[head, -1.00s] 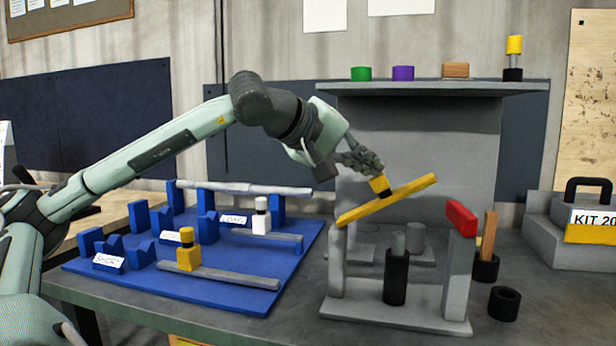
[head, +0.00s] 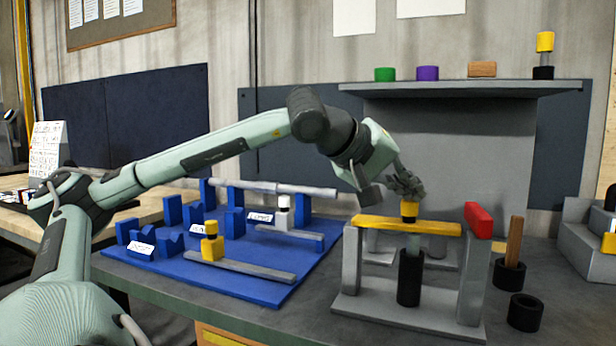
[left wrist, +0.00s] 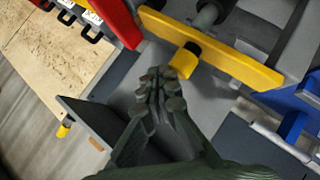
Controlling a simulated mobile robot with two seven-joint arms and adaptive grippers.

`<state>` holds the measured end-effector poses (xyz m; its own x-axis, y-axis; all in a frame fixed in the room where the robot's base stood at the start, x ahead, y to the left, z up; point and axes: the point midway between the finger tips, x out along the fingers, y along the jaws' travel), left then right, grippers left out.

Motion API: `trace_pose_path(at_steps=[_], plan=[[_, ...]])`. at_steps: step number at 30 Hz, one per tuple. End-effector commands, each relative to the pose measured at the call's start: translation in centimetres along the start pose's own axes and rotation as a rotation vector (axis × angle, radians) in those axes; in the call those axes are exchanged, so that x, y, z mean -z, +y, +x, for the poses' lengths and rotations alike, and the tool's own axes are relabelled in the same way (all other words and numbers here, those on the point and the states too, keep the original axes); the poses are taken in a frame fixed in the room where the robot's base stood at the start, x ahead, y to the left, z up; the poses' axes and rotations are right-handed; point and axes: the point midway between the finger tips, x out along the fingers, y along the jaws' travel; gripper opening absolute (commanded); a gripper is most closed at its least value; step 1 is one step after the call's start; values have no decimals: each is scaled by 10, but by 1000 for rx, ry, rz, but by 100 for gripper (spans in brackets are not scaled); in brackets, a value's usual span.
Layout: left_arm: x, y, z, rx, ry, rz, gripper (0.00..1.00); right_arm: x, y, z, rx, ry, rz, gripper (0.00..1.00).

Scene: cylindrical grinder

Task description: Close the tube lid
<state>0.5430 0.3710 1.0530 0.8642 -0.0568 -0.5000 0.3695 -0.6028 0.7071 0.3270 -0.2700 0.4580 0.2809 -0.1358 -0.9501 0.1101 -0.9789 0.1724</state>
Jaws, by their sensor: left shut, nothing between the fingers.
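The lid is a yellow bar (head: 375,223) with a yellow and black knob (head: 409,209) on top. It lies level across the grey stand (head: 468,290), its right end close to a red block (head: 478,220). Below it a grey tube stands in a black holder (head: 409,285). My left gripper (head: 408,189) is shut and empty, just above the knob. In the left wrist view its fingertips (left wrist: 160,85) are beside the knob (left wrist: 186,58), with the yellow bar (left wrist: 240,66) behind. I cannot tell whether they touch the knob. My right gripper is out of view.
A blue fixture board (head: 270,295) with grey bars and blocks lies to the left. Black rings (head: 525,312) stand at the right, one holding a wooden peg (head: 515,240). A shelf (head: 450,89) behind carries several coloured cylinders.

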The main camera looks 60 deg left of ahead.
Motion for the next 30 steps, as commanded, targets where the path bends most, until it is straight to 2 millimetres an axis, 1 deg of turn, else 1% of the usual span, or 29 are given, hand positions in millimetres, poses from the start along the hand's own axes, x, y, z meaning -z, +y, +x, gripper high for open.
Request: trace_pose_path(at_steps=[13,17,20,26,27,30], plan=[[0,0,0,0,0,-1,0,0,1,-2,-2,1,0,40],[3,4,-4,0,2,0,0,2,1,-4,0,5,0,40],[8,11,-11,0,3,0,0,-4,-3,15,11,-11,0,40],[21,32,-34,0,5,0,0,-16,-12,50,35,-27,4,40],[17,34,-42,0,7,3,0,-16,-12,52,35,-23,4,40],[13,46,-64,0,7,2,0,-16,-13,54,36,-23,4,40]])
